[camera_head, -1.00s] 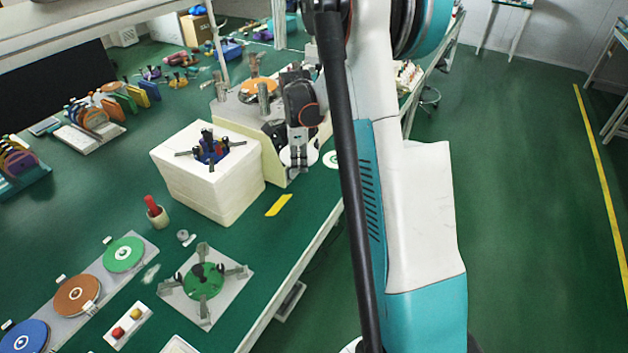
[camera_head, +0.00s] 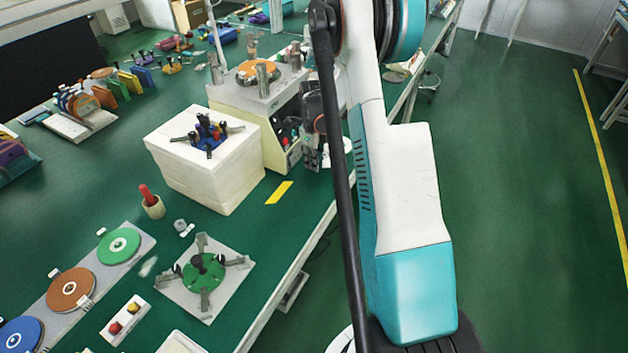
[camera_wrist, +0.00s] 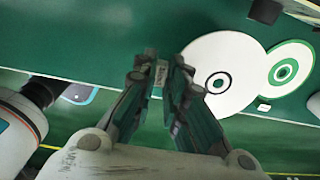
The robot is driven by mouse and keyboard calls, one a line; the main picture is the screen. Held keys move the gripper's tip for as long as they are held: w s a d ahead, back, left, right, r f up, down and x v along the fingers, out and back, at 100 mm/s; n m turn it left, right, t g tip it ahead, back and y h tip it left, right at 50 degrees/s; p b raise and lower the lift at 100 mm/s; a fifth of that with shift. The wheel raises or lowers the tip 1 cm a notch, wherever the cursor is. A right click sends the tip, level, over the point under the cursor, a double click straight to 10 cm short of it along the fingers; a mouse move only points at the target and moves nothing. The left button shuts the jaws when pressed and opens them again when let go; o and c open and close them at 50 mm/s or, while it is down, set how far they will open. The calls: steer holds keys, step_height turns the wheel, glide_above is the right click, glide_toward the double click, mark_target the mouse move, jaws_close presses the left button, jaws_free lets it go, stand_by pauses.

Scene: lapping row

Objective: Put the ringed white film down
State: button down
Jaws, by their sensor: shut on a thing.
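The ringed white film (camera_wrist: 232,62) is a flat white disc with a black ring around its centre. It shows in the wrist view just right of my gripper (camera_wrist: 165,72). My fingers are close together, with a small pale piece between their tips. They appear shut on the film at its left edge, though the right finger hides part of that edge. A white disc with green rings (camera_wrist: 285,70) lies beside it on the right, and the film overlaps its edge in the picture. In the head view my gripper (camera_head: 312,152) is by the bench's right edge, partly hidden by my arm.
A cream machine with an orange disc (camera_head: 258,72) stands behind my gripper. A white block (camera_head: 205,175) with a blue fixture on top is to the left. A yellow strip (camera_head: 280,192) lies on the green bench. A green fixture (camera_head: 204,272) sits nearer the front.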

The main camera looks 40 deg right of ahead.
mark_target(314, 184)
steer(key=shift+f+b, duration=0.85)
steer(key=shift+f, duration=2.7)
steer(key=shift+f, duration=0.2)
steer(key=c, duration=1.6)
jaws_free()
steer(key=shift+c, duration=0.2)
steer(key=shift+r, duration=0.2)
step_height(314, 184, up, 12)
steer(key=p, duration=0.3)
steer(key=shift+p, duration=0.4)
